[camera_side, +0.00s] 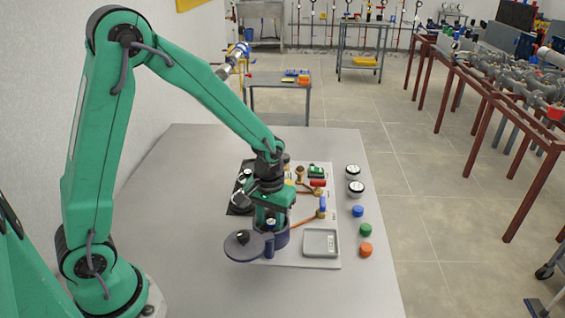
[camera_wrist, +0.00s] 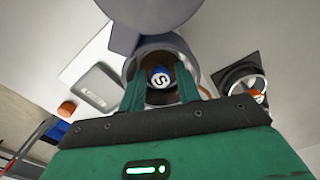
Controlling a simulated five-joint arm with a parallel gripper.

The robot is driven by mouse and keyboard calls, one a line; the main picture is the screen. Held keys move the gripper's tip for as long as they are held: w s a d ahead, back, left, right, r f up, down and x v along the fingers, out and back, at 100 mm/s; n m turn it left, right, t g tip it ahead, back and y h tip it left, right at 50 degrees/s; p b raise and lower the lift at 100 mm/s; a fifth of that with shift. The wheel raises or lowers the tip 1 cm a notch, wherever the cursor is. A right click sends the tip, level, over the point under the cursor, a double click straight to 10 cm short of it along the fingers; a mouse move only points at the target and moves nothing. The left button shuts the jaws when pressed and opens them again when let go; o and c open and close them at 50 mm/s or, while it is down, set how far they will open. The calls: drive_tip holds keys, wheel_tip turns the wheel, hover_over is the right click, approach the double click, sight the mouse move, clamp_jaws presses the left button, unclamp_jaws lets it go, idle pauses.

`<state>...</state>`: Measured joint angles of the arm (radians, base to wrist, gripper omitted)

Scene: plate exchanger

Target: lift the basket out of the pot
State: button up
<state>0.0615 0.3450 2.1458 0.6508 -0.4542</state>
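The pot (camera_side: 281,238) is a dark blue-grey cylinder on the bench, under my gripper. Its round lid (camera_side: 243,246) sits off to the side, leaving the mouth open. In the wrist view the pot's rim (camera_wrist: 160,50) circles the opening. Inside it a round blue piece marked with a white S (camera_wrist: 160,77) shows, seemingly the basket's top; the rest of the basket is hidden. My gripper (camera_side: 271,214) points down at the pot's mouth. In the wrist view its green fingers (camera_wrist: 160,90) stand apart on either side of the S piece, and I see no clear contact.
A grey tray (camera_side: 320,243) lies right of the pot. Orange (camera_side: 366,250), green (camera_side: 365,230) and blue (camera_side: 358,211) caps stand along the right. A ring fixture (camera_wrist: 243,76) stands on a black plate nearby. Pipes and valves crowd the board behind; the bench front is clear.

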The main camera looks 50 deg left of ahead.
sight(270, 223)
clamp_jaws()
drive_tip(key=shift+r, duration=0.1)
wheel_tip(270, 223, up, 10)
idle(0.7)
idle(0.4)
